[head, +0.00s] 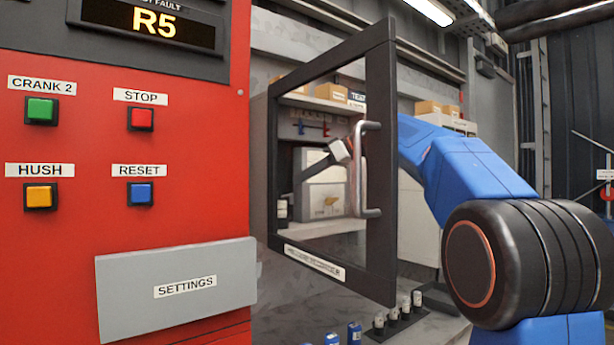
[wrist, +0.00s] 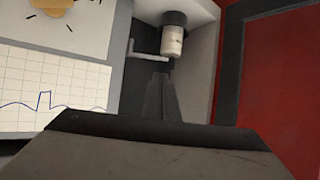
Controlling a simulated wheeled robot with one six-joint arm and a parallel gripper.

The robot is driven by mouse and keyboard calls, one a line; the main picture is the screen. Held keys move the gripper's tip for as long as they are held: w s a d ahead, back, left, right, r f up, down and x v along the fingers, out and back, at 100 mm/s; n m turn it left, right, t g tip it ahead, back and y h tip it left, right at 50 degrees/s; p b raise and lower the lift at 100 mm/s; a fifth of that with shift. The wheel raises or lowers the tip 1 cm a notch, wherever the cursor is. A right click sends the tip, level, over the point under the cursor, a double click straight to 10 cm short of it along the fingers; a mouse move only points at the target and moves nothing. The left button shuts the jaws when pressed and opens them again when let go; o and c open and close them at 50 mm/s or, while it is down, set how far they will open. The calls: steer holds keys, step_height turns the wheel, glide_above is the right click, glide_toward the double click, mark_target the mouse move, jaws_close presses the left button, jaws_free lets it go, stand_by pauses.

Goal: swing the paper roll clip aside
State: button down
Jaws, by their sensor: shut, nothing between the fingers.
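In the wrist view a small pale roll with a dark cap (wrist: 173,42) stands in the recorder's corner. A thin pale L-shaped bar, which looks like the paper roll clip (wrist: 147,54), lies just left of the roll and reaches toward its lower end. My gripper (wrist: 160,76) is shut and empty, its tips just below the bar and roll; whether they touch the bar I cannot tell. In the head view my gripper (head: 296,190) shows through the glass door, pointing down-left at the roll (head: 282,210). The clip is too small to make out there.
The framed glass door (head: 379,240) with its handle (head: 371,212) stands open in front of my gripper. A red panel (head: 60,250) with buttons fills the left. Chart paper (wrist: 50,95) lies left of my fingers; a red wall (wrist: 280,90) is at right.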

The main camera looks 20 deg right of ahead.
steer(key=x, duration=0.6)
steer(key=shift+w+a+f, duration=0.15)
steer(key=shift+w+f, duration=0.05)
steer(key=shift+f, duration=0.05)
steer(key=shift+s+d+n+g+y, duration=0.2)
steer(key=shift+d+n+g+y, duration=0.25)
steer(key=shift+n+g, duration=0.35)
steer(key=shift+n+g+y, duration=0.35)
steer(key=shift+n+g, duration=0.35)
steer(key=shift+n, duration=0.1)
steer(key=d, duration=0.4)
steer(key=shift+s+d, duration=0.15)
steer(key=shift+d, duration=0.05)
steer(key=shift+s+d, duration=0.1)
steer(key=shift+d, duration=0.1)
steer(key=shift+s+d+f, duration=0.1)
steer(key=shift+s+d, duration=0.05)
steer(key=shift+d, duration=0.15)
steer(key=shift+s+d, duration=0.1)
